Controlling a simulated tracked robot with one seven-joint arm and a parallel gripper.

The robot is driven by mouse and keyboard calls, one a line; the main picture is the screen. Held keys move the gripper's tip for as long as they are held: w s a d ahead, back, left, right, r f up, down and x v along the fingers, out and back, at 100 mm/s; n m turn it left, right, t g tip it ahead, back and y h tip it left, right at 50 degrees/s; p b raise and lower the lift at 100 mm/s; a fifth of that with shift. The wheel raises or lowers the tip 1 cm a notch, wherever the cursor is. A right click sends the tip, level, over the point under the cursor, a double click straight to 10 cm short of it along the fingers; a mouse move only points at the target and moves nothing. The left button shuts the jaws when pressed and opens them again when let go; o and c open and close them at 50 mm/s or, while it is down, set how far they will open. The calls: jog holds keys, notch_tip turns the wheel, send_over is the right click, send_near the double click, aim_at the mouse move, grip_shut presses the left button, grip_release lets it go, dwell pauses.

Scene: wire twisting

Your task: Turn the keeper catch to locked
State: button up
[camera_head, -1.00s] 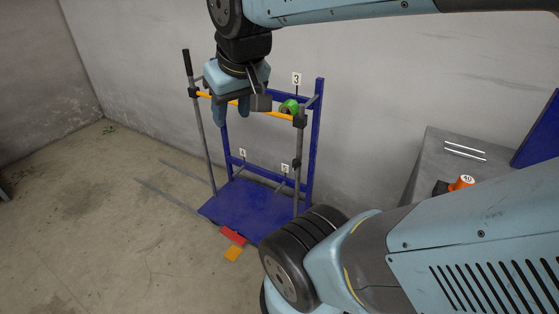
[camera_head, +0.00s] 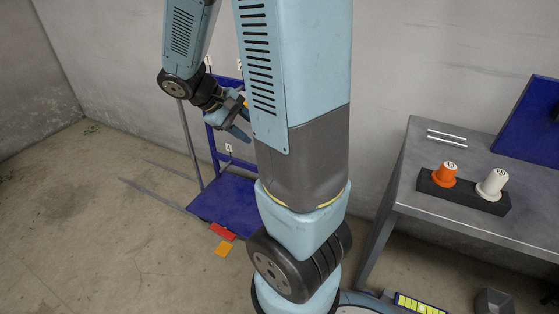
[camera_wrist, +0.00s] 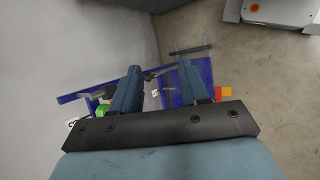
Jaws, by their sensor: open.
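The blue rack (camera_head: 232,205) stands on the floor by the wall, its upper part mostly behind my arm in the head view. It also shows in the wrist view (camera_wrist: 204,72), with a small green part (camera_wrist: 102,111) at left. I cannot pick out the keeper catch or its position; my arm hides much of the rack's bar. My gripper (camera_head: 240,122) is in front of the rack's upper part in the head view. In the wrist view my gripper (camera_wrist: 158,72) is open, its two dark blue fingers apart with nothing held between them.
A grey table (camera_head: 445,222) at right carries a dark holder (camera_head: 465,191) with an orange spool (camera_head: 444,176) and a white spool (camera_head: 491,186). Two thin white rods (camera_head: 446,139) lie behind. Red (camera_head: 222,232) and orange (camera_head: 223,249) pieces lie before the rack. Floor at left is clear.

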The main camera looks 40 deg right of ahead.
jog(key=w+d+f+n+t+h, duration=0.1)
jog(key=w+d+f+n+h, duration=0.35)
jog(key=f, duration=0.45)
jog(key=w+d+f+n+h, duration=0.4)
jog(key=d+f+n+h, duration=0.1)
jog(key=f, duration=0.3)
notch_tip(320, 180, down, 17)
jog(key=w+d+n+t, duration=0.2)
jog(key=n+t, duration=0.7)
jog(key=n, duration=0.1)
jog(key=x, duration=1.3)
jog(key=shift+d, duration=0.4)
jog(key=shift+f, duration=0.1)
grip_shut()
jog(key=shift+w+n, duration=0.2)
jog(key=shift+n, duration=0.05)
